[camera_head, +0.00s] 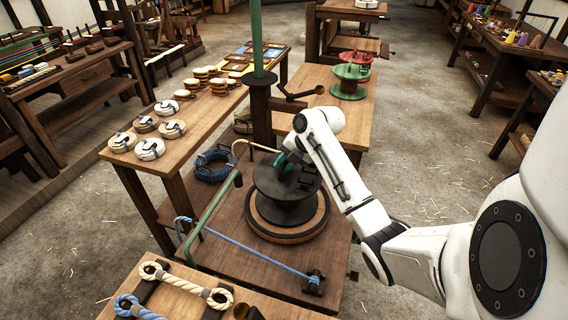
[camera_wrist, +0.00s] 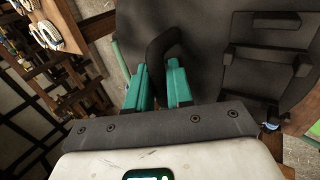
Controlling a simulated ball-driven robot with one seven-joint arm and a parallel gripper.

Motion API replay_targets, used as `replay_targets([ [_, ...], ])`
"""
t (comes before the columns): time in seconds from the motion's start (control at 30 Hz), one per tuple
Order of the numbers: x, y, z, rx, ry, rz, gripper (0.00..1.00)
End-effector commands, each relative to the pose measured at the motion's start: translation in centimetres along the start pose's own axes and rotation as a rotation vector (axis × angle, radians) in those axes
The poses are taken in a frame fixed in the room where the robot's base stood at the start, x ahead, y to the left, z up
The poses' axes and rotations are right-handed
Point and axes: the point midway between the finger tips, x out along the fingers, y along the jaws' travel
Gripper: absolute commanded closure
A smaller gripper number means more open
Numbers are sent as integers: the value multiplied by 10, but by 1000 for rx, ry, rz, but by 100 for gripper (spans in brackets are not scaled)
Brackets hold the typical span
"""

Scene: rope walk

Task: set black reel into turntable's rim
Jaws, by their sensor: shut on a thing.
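The black reel (camera_head: 284,187) has a wide dark top flange and a narrower middle. It looks upright over the round wooden turntable (camera_head: 262,234), whose rim shows around the reel's lower part. I cannot tell whether the reel rests in the rim or hangs just above it. My gripper (camera_head: 284,161) is at the reel's top, partly hidden by my arm. In the wrist view, its teal fingers (camera_wrist: 158,84) are shut on a black loop handle (camera_wrist: 165,42) of the reel. The reel's dark flange (camera_wrist: 222,52) fills the right of that view.
A green post (camera_head: 256,40) rises behind the turntable. A bent green pipe (camera_head: 213,205) and a blue rope (camera_head: 246,249) lie close at its left and front. Rope coils (camera_head: 150,148) stand on the left bench. Green and red reels (camera_head: 350,78) stand on the bench behind.

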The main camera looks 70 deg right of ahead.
Motion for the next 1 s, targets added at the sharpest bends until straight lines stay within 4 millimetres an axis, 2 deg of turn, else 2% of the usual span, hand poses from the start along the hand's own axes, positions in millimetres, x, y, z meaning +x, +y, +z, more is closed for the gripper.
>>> replay_targets([
  [0.63,3,-2,1,-1,-2,2,100],
  [0.67,3,-2,1,-1,-2,2,78],
  [0.93,3,-2,0,0,-1,1,52],
  [1.0,3,-2,0,0,-1,0,49],
])
